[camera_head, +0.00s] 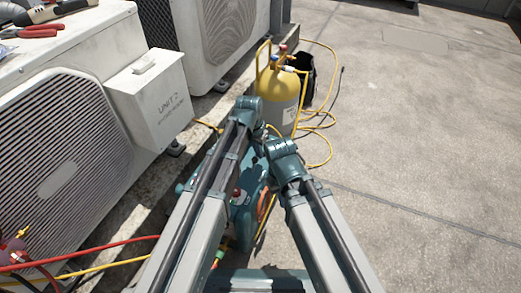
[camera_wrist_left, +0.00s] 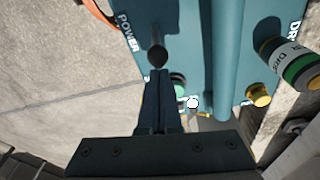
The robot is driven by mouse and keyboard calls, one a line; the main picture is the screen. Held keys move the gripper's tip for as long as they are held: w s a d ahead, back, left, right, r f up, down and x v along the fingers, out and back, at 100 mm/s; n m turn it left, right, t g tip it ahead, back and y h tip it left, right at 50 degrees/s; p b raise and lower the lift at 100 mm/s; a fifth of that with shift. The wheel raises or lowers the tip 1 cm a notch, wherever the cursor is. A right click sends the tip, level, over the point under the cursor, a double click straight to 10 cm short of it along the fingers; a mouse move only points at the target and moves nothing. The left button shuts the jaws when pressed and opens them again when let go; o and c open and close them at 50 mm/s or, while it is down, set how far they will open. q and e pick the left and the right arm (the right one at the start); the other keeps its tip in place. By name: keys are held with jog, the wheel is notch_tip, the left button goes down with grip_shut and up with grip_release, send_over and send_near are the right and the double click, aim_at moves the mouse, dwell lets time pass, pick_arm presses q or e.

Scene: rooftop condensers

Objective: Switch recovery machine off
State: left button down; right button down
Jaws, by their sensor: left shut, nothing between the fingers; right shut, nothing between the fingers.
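The teal recovery machine (camera_head: 243,222) stands on the ground between my arms in the head view, partly hidden by them. Its panel (camera_wrist_left: 205,40) fills much of the left wrist view, with a POWER label at the upper left. A black round-ended switch lever (camera_wrist_left: 157,50) stands out from the panel near that label. My left gripper (camera_wrist_left: 158,76) is shut and empty, its tips very close to the lever's end; I cannot tell if they touch. My right gripper (camera_head: 266,150) is shut near the machine, mostly hidden by its own wrist.
A yellow and grey cylinder (camera_head: 278,98) with yellow hoses (camera_head: 318,128) stands beyond the machine. Condenser units (camera_head: 62,140) and a white box marked UNIT 2 (camera_head: 152,97) line the left. A green-banded fitting (camera_wrist_left: 296,66) and brass cap (camera_wrist_left: 259,94) flank the panel. Open concrete lies right.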

pick_arm(q)
jog(key=shift+s, duration=0.1)
jog(key=shift+s+a+r+t, duration=0.1)
jog(key=shift+s+t, duration=0.05)
jog(key=shift+t, duration=0.25)
